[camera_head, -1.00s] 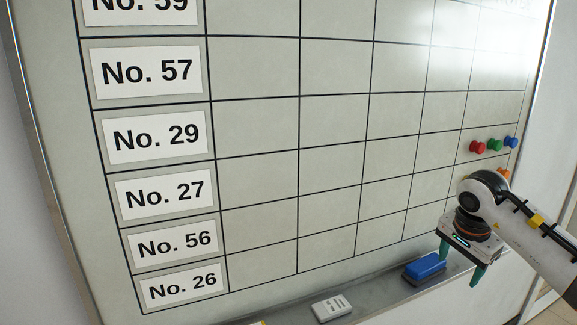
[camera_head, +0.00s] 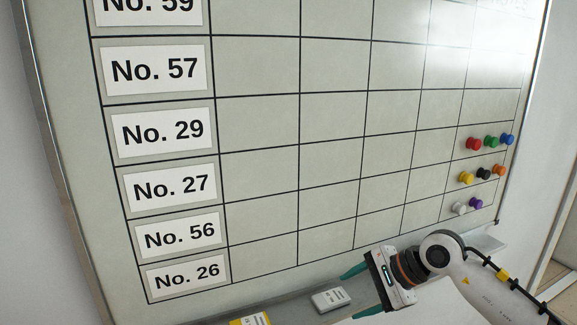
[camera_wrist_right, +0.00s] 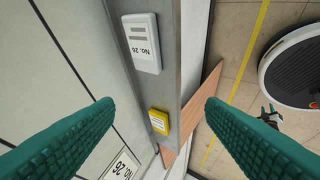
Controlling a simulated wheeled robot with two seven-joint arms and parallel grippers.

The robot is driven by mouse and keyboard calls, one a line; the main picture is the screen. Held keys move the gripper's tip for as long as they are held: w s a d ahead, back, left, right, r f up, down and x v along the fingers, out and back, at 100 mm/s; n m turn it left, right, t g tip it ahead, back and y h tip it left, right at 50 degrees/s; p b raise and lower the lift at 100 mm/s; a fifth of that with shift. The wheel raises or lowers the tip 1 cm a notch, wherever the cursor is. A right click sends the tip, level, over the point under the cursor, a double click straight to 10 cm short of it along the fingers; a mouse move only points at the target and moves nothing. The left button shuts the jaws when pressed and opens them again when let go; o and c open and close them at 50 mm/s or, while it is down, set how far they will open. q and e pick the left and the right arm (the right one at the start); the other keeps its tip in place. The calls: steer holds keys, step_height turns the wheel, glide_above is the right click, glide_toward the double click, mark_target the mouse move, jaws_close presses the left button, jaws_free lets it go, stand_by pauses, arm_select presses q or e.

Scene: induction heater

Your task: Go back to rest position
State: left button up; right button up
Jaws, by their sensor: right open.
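My right gripper (camera_head: 358,292) is at the lower right of the head view, in front of the board's tray. Its two teal fingers point left and are spread apart with nothing between them. In the right wrist view my right gripper (camera_wrist_right: 158,104) also shows open and empty, above the tray. A small part with teal tips at the right of the wrist view looks like my left gripper (camera_wrist_right: 268,116), low near the floor; it is too small to tell its jaws.
The whiteboard (camera_head: 260,125) carries numbered labels and several coloured magnets (camera_head: 483,173). Open floor (camera_wrist_right: 235,30) lies right of the tray.

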steer(key=s+a+r+m+t+y, duration=0.6)
steer(key=a+r+m+y, duration=0.3)
steer(key=a+m+y, duration=0.25)
steer(key=w+d+f+m+t+h, duration=0.1)
steer(key=d+m+t+h, duration=0.45)
steer(key=m, duration=0.65)
steer(key=w+d+f+m+t+h, duration=0.15)
steer(key=d+m+t+h, duration=0.4)
steer(key=m, duration=0.55)
steer(key=s+d+f+m+g+h, duration=0.3)
steer(key=s+d+f+m+h, duration=0.15)
steer(key=f+m, duration=0.25)
steer(key=s+d+f+m+g+h, duration=0.3)
steer(key=f+m+h, duration=0.2)
steer(key=f+m, duration=0.3)
steer(key=s+f+m+g+y, duration=0.1)
steer(key=s+f+m+g, duration=0.4)
steer(key=s, duration=0.5)
steer(key=s+f+m+g, duration=0.2)
steer(key=s+f+g, duration=0.45)
steer(key=s, duration=0.35)
step_height(320, 180, down, 29)
steer(key=s, duration=0.2)
steer(key=s+d+f+g, duration=0.2)
steer(key=s+f, duration=1.2)
steer(key=s, duration=0.1)
steer(key=shift+s+d, duration=0.25)
steer(key=shift+s, duration=0.1)
